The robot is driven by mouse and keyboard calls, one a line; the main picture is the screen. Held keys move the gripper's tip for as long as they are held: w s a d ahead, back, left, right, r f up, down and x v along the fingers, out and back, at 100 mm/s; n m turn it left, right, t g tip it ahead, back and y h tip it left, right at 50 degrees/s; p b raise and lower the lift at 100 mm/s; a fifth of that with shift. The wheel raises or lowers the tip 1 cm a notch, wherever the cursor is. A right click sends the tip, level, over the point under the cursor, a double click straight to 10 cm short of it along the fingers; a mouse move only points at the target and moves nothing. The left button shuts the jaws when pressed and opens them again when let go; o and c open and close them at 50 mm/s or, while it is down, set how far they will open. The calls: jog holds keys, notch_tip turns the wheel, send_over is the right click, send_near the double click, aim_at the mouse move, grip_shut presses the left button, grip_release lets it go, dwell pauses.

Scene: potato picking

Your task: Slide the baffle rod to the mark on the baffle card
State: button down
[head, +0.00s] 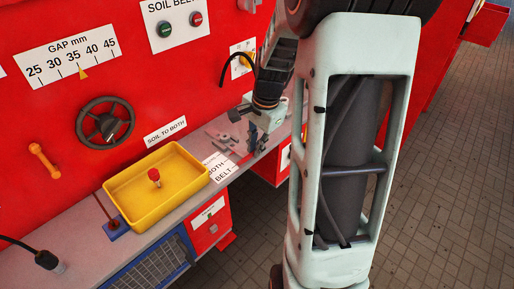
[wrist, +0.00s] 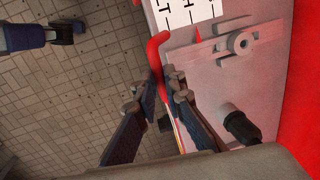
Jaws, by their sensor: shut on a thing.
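The baffle rod (wrist: 157,48) is red with a bent end, and it runs down between my fingers in the wrist view. My gripper (wrist: 165,92) is shut on it, and the fingers hide part of it. In the head view my gripper (head: 254,146) is low at the ledge's front edge. The white baffle card (wrist: 184,14) lies just beyond the rod, with part of its lettering in the wrist view and a red pointed mark (wrist: 197,34) beside it. In the head view the card (head: 219,169) lies left of my gripper, reading BOTH and BELT.
A grey slotted bracket with a round boss (wrist: 240,43) and a black knob (wrist: 240,125) stand on the ledge close to my fingers. A yellow tray (head: 183,199) with a red-topped item sits left on the ledge. The red machine wall rises behind; tiled floor lies in front.

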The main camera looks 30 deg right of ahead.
jog(key=c, duration=2)
grip_release()
jog(key=shift+r, duration=0.1)
jog(key=r, duration=0.4)
jog(key=s+r, duration=0.1)
jog(key=r, duration=0.2)
jog(key=s+r, duration=0.1)
jog(key=r, duration=0.3)
jog(key=shift+d+r, duration=0.3)
jog(key=shift+d, duration=0.05)
